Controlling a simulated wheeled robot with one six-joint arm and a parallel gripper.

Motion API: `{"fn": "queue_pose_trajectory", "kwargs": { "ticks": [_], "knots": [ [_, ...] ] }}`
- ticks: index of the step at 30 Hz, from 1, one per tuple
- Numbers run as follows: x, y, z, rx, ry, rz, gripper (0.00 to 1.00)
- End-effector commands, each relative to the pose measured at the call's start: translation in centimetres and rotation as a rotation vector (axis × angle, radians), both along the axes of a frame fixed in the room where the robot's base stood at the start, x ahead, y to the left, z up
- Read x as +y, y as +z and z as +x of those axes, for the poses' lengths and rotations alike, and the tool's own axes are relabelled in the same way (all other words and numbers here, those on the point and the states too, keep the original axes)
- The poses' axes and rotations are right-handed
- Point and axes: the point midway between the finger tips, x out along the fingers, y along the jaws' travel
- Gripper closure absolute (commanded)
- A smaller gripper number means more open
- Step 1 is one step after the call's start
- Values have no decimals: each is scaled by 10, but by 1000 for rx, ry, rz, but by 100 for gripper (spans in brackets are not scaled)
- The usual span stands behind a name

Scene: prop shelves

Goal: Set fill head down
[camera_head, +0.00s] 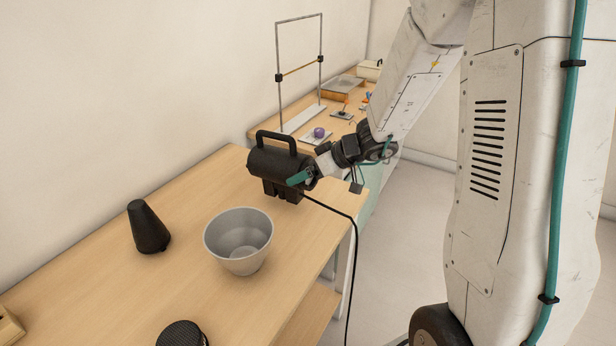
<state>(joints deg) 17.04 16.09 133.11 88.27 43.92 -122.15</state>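The fill head (278,163) is a black, drum-shaped unit with a loop handle on top and dark blocks beneath. It is over the far right part of the wooden table (185,200). A black cable runs from it over the table's edge. My gripper (300,178) is at the head's right end. One teal finger shows against the head and the other is hidden, and the gripper appears shut on it. The head looks upright. I cannot tell whether its underside touches the table.
A grey bowl-shaped reflector (239,240) stands in front of the head. A black cone (148,228) is to the left and a black round piece (183,334) at the front edge. A second table behind holds a metal frame (279,80) and a purple item (319,132). Table between cone and head is clear.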

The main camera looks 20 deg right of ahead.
Motion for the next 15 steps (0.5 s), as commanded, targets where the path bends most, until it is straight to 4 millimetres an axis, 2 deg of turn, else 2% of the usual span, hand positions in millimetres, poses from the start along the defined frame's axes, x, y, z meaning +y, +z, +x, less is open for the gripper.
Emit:
{"fn": "queue_pose_trajectory", "kwargs": {
  "ticks": [8,15],
  "knots": [
    [8,-2,9,-4,12,1,44],
    [11,-30,9,-1,14,3,44]
  ]
}}
